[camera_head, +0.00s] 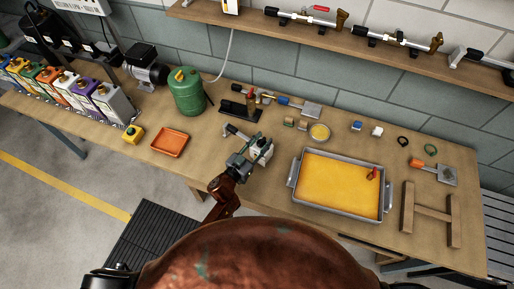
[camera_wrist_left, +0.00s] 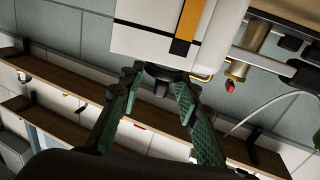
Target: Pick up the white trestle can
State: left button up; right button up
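In the left wrist view the can (camera_wrist_left: 142,38) fills the top middle, upside down, with an orange stripe, thin black lines and a dark cap.
A green tank (camera_head: 187,94) and an orange tray (camera_head: 170,142) stand to the left. A metal pan's rim (camera_head: 291,186) is close on the right. Coloured cans (camera_head: 84,91) line the bench's left end. A shelf (camera_head: 380,57) runs above the back.

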pick_arm(q)
grip_shut()
dwell(0.3)
jog(key=shift+r, duration=0.1)
dwell(0.5)
